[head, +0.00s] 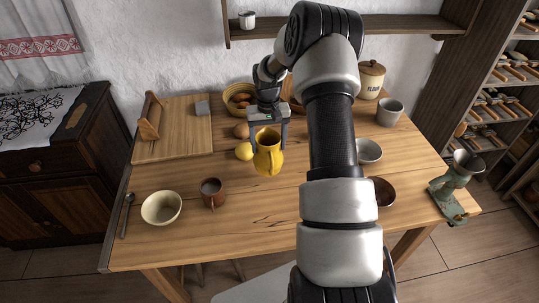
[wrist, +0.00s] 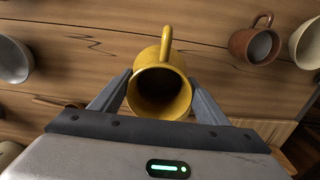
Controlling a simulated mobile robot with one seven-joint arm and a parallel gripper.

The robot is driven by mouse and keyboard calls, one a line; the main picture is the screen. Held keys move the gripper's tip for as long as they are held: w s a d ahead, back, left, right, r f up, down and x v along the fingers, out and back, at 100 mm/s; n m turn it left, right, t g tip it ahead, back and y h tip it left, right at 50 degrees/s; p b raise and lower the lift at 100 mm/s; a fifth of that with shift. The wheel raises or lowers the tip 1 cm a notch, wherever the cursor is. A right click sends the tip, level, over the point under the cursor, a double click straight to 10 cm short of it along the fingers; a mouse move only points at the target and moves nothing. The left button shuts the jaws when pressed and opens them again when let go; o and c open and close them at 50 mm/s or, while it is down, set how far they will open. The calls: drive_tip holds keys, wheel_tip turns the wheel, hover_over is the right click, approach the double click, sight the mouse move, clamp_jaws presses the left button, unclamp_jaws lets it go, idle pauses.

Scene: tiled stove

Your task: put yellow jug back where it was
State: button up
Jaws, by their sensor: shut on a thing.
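The yellow jug (head: 268,158) is upright over the middle of the wooden table, its handle on the side away from my gripper's palm. My gripper (head: 268,128) is shut on it, with the fingers on either side of its body. In the wrist view I look into the open mouth of the yellow jug (wrist: 160,92), and my gripper's fingers (wrist: 162,98) press its two sides. I cannot tell whether the jug's base touches the table.
A lemon (head: 244,151) lies close left of the jug. A brown mug (head: 212,192) and cream bowl (head: 161,207) stand front left. A grey bowl (head: 369,151) and dark bowl (head: 382,191) are to the right. The table's front middle (head: 262,232) is clear.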

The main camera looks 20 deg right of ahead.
drive_tip(key=shift+f, duration=2.05)
drive_tip(key=shift+f, duration=0.2)
drive_tip(key=o, duration=2.1)
drive_tip(key=shift+c, duration=0.2)
